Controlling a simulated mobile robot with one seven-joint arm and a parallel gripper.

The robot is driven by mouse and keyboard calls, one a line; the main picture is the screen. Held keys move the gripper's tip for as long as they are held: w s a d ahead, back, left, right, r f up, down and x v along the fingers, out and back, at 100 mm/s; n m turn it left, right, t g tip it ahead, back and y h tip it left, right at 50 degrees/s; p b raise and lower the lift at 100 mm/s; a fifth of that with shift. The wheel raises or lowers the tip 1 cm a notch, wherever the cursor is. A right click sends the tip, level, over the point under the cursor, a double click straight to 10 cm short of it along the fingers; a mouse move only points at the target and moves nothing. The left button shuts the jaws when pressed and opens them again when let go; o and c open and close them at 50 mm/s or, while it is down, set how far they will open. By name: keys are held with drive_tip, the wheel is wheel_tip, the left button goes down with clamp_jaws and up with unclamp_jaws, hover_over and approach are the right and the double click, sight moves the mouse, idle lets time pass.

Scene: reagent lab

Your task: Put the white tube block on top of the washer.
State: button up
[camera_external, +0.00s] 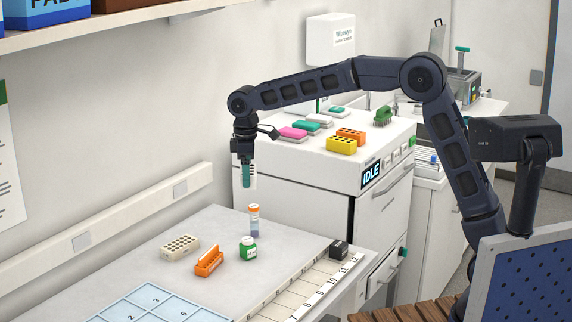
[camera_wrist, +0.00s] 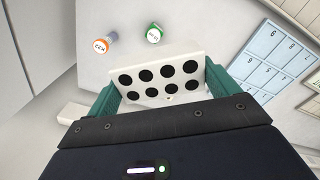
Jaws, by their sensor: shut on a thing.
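A white tube block (camera_wrist: 142,62) with two rows of dark round holes sits between the green fingers of my gripper (camera_wrist: 158,92) in the wrist view. My gripper is shut on it. In the external view my gripper (camera_external: 247,174) hangs above the far end of the bench, left of the washer, with the block (camera_external: 254,182) mostly hidden behind a finger. The washer (camera_external: 336,182) is a white cabinet with an IDLE display, its top at about the gripper's height in the picture.
On the washer's top stand a yellow block (camera_external: 341,146), an orange block (camera_external: 352,134), a green object (camera_external: 383,115) and several coloured trays. The bench (camera_external: 215,222) holds a beige block (camera_external: 180,246), an orange rack (camera_external: 209,263), a green-capped bottle (camera_external: 248,249) and an orange-capped tube (camera_external: 254,220).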

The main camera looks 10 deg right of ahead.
drive_tip(key=w+d+r+n, duration=0.3)
drive_tip(key=w+d+r, duration=0.2)
drive_tip(key=w+d, duration=0.55)
drive_tip(key=w+d+r+n, duration=0.3)
drive_tip(key=w+d+r, duration=0.2)
drive_tip(key=w+d, duration=0.6)
drive_tip(key=w+d+r+n, duration=0.2)
drive_tip(key=w+d+r, duration=0.15)
drive_tip(key=d, duration=0.55)
drive_tip(key=w+d+r+n, duration=0.2)
drive_tip(key=w+d+r, duration=0.15)
drive_tip(key=d, duration=0.45)
drive_tip(key=w+d+r+n, duration=0.2)
drive_tip(key=w+d, duration=0.2)
drive_tip(key=d, duration=0.5)
wheel_tip(320, 180, down, 19)
drive_tip(key=shift+a+f, duration=0.1)
drive_tip(key=o, duration=0.9)
drive_tip(key=shift+c, duration=0.2)
